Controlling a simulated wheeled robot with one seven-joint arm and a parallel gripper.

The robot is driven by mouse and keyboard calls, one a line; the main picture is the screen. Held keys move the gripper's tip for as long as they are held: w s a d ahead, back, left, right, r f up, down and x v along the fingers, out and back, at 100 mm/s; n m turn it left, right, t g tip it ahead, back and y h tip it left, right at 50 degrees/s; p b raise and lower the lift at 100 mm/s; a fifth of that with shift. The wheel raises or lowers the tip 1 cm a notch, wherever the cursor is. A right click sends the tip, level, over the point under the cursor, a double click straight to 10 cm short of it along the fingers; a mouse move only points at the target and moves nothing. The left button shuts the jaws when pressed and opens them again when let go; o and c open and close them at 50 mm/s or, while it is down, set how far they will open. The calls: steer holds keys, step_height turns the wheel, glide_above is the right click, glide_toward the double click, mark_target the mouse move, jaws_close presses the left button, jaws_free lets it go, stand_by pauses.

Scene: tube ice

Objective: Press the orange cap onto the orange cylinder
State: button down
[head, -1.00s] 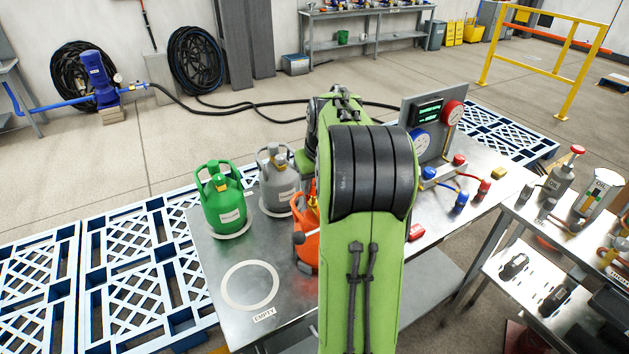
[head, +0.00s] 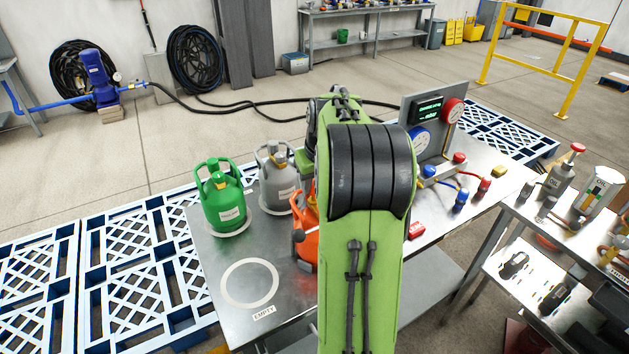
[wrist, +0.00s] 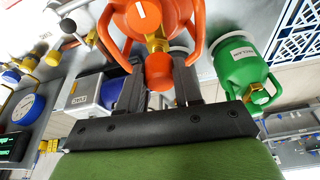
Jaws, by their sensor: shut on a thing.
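The orange cylinder (wrist: 150,18) stands upright on the metal table with its handle frame and brass valve (wrist: 157,44) facing my gripper in the wrist view. In the head view my arm hides most of the cylinder (head: 303,232). My gripper (wrist: 160,75) is shut on the orange cap (wrist: 159,72), with one dark finger on each side. The cap is in line with the valve's outlet and looks to touch it. I cannot tell how far it is seated. The gripper's fingers are hidden in the head view.
A green cylinder (head: 222,205) and a grey cylinder (head: 277,185) stand left of and behind the orange one. An empty ring marked EMPTY (head: 226,290) is at the front left. A gauge panel (head: 434,115) and hose fittings stand to the right.

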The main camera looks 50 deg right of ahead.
steer(key=shift+f, duration=0.35)
stand_by(0.7)
steer(key=shift+f+b, duration=0.25)
steer(key=shift+b, duration=0.05)
steer(key=shift+f+b, duration=0.4)
steer(key=shift+f, duration=0.1)
stand_by(0.4)
steer(key=c, duration=0.7)
jaws_free()
steer(key=p+v, duration=0.4)
steer(key=v, duration=1.2)
steer(key=shift+w, duration=0.1)
